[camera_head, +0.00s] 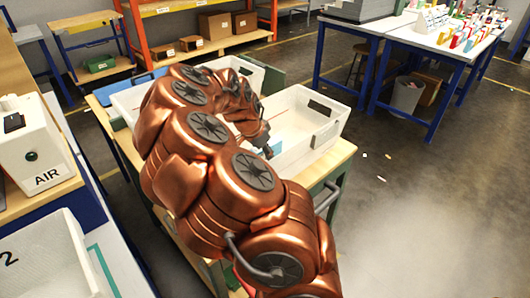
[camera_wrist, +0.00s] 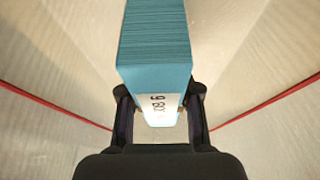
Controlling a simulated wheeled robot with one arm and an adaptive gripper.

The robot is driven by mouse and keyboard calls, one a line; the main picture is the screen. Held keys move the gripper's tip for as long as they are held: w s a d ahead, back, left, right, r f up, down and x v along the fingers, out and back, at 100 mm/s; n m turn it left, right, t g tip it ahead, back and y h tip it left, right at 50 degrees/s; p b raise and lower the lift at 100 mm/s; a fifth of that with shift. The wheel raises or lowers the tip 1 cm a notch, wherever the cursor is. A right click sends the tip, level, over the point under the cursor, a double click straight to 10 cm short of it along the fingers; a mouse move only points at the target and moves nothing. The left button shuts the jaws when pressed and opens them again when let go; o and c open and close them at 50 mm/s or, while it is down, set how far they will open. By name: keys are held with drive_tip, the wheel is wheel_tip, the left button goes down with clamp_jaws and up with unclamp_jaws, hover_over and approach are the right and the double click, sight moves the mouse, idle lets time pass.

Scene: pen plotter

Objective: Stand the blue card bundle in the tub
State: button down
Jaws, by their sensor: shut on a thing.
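The blue card bundle (camera_wrist: 155,45) is a thick teal-blue block with a white label in the wrist view. My gripper (camera_wrist: 159,112) is shut on it, one dark finger on each side near the label. A small blue patch of it shows beside my gripper (camera_head: 266,146) in the head view, at the white tub (camera_head: 326,130). The tub has a dark handle slot and a red line inside. In the wrist view, pale walls with red lines (camera_wrist: 270,100) lie on both sides of the bundle. I cannot tell whether the bundle touches the tub floor.
A second white tub (camera_head: 128,99) stands left of my arm on the same wooden-topped bench (camera_head: 336,158). A white box marked AIR (camera_head: 32,145) stands on the left bench. Open floor (camera_head: 420,210) lies to the right, with a blue-legged table (camera_head: 435,45) behind.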

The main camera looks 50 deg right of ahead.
drive_tip(key=shift+f, duration=0.1)
drive_tip(key=c, duration=0.8)
unclamp_jaws()
drive_tip(key=shift+r, duration=0.2)
drive_tip(key=v, duration=1.2)
drive_tip(key=shift+b, duration=0.35)
